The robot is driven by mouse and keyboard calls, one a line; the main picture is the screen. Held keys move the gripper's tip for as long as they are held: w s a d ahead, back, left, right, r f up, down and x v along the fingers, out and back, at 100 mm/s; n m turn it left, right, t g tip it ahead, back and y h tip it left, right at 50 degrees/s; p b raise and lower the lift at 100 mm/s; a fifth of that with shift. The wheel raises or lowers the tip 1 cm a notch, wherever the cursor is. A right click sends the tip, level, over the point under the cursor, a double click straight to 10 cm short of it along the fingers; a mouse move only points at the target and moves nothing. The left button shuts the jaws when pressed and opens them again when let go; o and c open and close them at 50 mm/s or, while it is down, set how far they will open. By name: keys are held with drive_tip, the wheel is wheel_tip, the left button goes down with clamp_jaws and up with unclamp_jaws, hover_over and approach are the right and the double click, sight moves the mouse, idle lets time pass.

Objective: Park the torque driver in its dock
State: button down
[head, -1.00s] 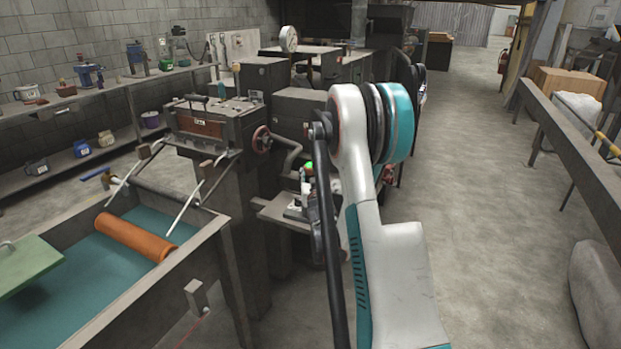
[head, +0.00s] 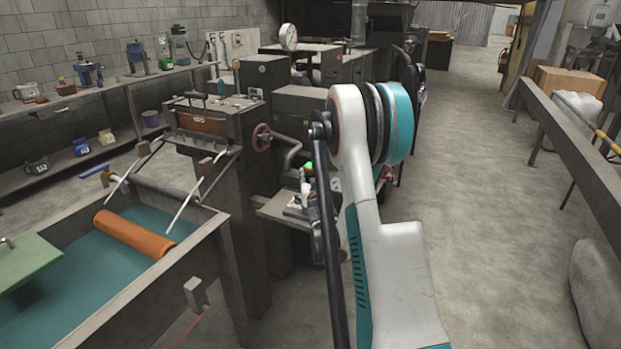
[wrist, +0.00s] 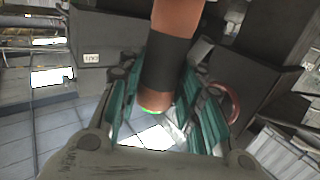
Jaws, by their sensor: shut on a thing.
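In the wrist view my gripper (wrist: 162,108) has its teal fingers on both sides of a cylindrical tool with an orange-brown body and a black band, which I take for the torque driver (wrist: 170,62). It is shut on this tool. A green glow shows at the tool's lower end. The tool's upper end runs out of the picture. In the head view my arm hides most of the gripper area, and a small green light shows just left of the arm. I cannot make out the dock for certain in either view.
A small grey ledge (head: 268,207) with small items juts from the dark machine (head: 250,150), left of my arm. A tub with teal liquid (head: 100,250) and an orange roller (head: 134,234) stands at lower left. The concrete floor (head: 490,250) on the right is open.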

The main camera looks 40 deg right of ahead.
drive_tip(key=shift+f, duration=0.15)
drive_tip(key=c, duration=1)
unclamp_jaws()
drive_tip(key=shift+c, duration=0.2)
drive_tip(key=v, duration=0.7)
drive_tip(key=shift+s+a, duration=0.2)
